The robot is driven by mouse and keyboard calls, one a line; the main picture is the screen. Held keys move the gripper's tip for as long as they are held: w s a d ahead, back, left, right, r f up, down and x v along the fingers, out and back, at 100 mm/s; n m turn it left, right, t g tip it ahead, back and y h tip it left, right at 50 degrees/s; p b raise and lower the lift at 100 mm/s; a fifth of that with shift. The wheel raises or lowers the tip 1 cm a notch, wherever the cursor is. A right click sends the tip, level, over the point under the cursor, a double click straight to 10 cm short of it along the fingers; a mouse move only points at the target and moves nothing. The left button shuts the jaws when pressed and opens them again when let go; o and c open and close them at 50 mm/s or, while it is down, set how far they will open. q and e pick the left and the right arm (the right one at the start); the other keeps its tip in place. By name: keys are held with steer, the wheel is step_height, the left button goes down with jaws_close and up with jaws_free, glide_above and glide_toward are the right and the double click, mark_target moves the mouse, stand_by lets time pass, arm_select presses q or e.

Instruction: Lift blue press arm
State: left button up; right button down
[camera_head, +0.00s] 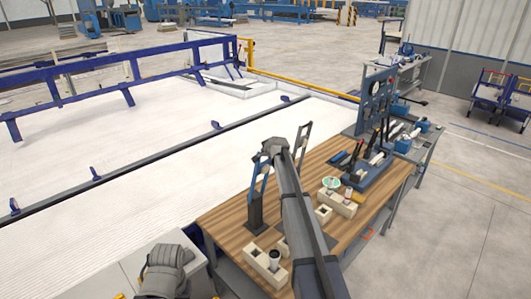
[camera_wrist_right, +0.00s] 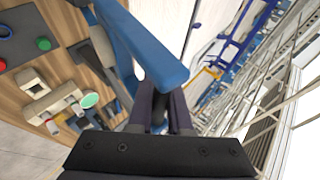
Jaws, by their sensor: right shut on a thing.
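The blue press arm (camera_head: 264,167) shows in the head view above a dark upright stand (camera_head: 255,211) on the wooden table. It rises at a slant toward the end of my right arm. In the right wrist view, the blue press arm (camera_wrist_right: 145,48) is a thick blue bar running across the front of my right gripper (camera_wrist_right: 161,98). The gripper's two dark fingers are shut on it; their tips are partly hidden behind the bar. In the head view my right arm hides part of the press and the right fingers. My left gripper is not visible.
The wooden table (camera_head: 222,222) holds beige blocks (camera_head: 338,202) with small items and a dark tool rack (camera_head: 372,170). A beige block with a dark cup (camera_head: 274,257) stands near the front. A white ribbed surface (camera_head: 120,200) lies left of the table.

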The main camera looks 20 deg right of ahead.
steer(key=shift+a+f, duration=0.1)
steer(key=shift+a, duration=0.15)
steer(key=c, duration=1.3)
jaws_free()
steer(key=o, duration=0.5)
steer(key=shift+w+f, duration=0.15)
steer(key=shift+w, duration=0.15)
steer(key=shift+c, duration=0.2)
steer(key=shift+s+d, duration=0.1)
steer(key=shift+s, duration=0.1)
steer(key=shift+r, duration=0.2)
